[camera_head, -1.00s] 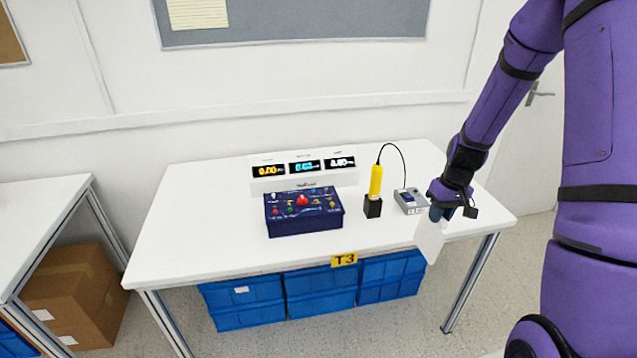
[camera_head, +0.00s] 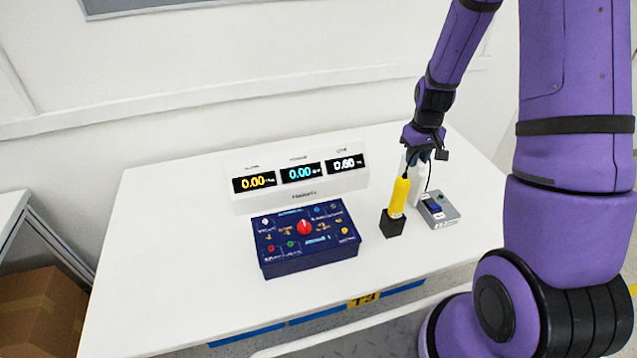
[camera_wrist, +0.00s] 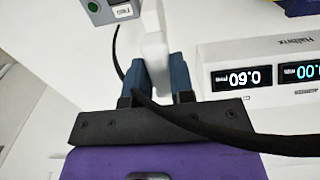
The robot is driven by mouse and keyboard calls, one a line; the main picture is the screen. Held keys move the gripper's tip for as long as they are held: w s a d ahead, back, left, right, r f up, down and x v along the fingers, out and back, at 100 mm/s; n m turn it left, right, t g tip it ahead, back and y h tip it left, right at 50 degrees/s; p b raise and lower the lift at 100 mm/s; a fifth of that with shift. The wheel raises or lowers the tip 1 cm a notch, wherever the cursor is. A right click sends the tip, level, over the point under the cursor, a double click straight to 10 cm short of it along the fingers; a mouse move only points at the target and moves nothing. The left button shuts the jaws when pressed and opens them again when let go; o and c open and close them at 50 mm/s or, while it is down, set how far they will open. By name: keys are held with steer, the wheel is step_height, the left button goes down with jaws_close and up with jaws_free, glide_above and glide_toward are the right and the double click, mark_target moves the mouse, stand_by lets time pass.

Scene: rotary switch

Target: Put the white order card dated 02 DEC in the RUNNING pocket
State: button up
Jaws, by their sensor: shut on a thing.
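My gripper (camera_head: 424,156) is over the right part of the white table. It is shut on a white card (camera_head: 413,181), which hangs below it, partly hidden behind the yellow tool. In the wrist view the card (camera_wrist: 154,50) shows as a pale strip between the two blue fingers of my gripper (camera_wrist: 158,75). No print can be read on the card, so I cannot tell its date. No RUNNING pocket is visible in these views.
A yellow tool (camera_head: 399,195) stands in a black holder (camera_head: 392,223) beside a grey switch box (camera_head: 439,209). A blue control box (camera_head: 307,240) with a red knob and a white display unit (camera_head: 300,196) stand left. The table's left part (camera_head: 170,250) is clear.

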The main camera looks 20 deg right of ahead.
steer(key=shift+w+a, duration=0.25)
steer(key=shift+a, duration=0.05)
steer(key=w+a+f, duration=0.1)
steer(key=a+f, duration=0.1)
steer(key=a, duration=0.5)
steer(key=w+a+f, duration=0.1)
steer(key=a+f, duration=0.2)
steer(key=a, duration=0.5)
steer(key=shift+a, duration=0.15)
steer(key=o, duration=0.9)
steer(key=shift+f, duration=0.1)
